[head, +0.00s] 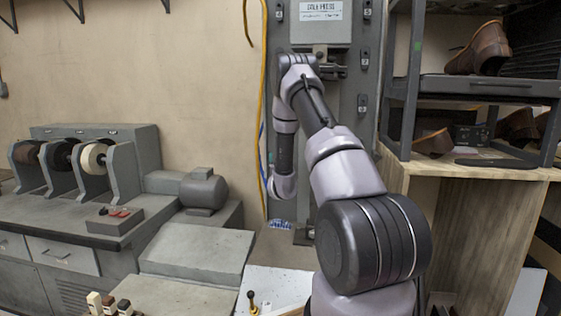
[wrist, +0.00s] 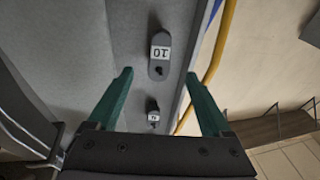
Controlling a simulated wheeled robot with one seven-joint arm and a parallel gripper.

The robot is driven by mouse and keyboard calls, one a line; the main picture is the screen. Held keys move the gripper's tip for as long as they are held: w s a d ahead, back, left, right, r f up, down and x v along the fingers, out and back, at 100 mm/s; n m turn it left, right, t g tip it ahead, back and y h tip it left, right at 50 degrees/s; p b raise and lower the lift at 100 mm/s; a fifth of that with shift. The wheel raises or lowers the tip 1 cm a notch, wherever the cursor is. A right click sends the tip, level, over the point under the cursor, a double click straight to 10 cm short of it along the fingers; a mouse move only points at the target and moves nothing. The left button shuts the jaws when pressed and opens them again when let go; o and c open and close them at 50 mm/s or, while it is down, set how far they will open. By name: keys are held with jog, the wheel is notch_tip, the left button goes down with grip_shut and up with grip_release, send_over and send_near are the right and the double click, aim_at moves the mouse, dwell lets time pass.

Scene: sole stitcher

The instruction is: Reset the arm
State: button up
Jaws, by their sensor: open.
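My gripper (wrist: 158,85) shows in the wrist view with its two green fingers spread apart and nothing between them. Beyond the fingers is a grey panel (wrist: 95,30) with a dark tag marked 10 (wrist: 160,52) and a smaller tag (wrist: 153,112). In the head view my arm reaches up and forward to the grey sole press (head: 345,105), with its bent upper part in front of the machine. The gripper's fingers cannot be made out in the head view.
A yellow hose (head: 264,100) hangs left of the press. A shelf rack (head: 460,88) with brown shoes (head: 480,48) stands at right on a wooden cabinet (head: 415,180). A grinding machine (head: 95,160) is at left. A white surface (head: 275,287) lies low in front.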

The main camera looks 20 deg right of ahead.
jog(key=s+a+r+m+g+y, duration=0.1)
jog(key=s+a+r+g+y, duration=0.1)
jog(key=s+a+r, duration=0.4)
jog(key=s+a+r+g+y, duration=0.1)
jog(key=s+a+r, duration=0.1)
jog(key=s+r, duration=0.35)
jog(key=s+a+r+m+g+y, duration=0.1)
jog(key=s+a+r+g+y, duration=0.15)
jog(key=r, duration=0.55)
jog(key=s+a+n+g+y, duration=0.1)
jog(key=s+a, duration=0.5)
jog(key=s, duration=1)
jog(key=s+a+r+n+g+y, duration=0.1)
jog(key=s+a+g+y, duration=0.2)
jog(key=s, duration=1.3)
jog(key=a+g, duration=0.2)
jog(key=shift+s+a+r, duration=0.2)
jog(key=shift+s+a, duration=0.05)
jog(key=shift+a, duration=0.15)
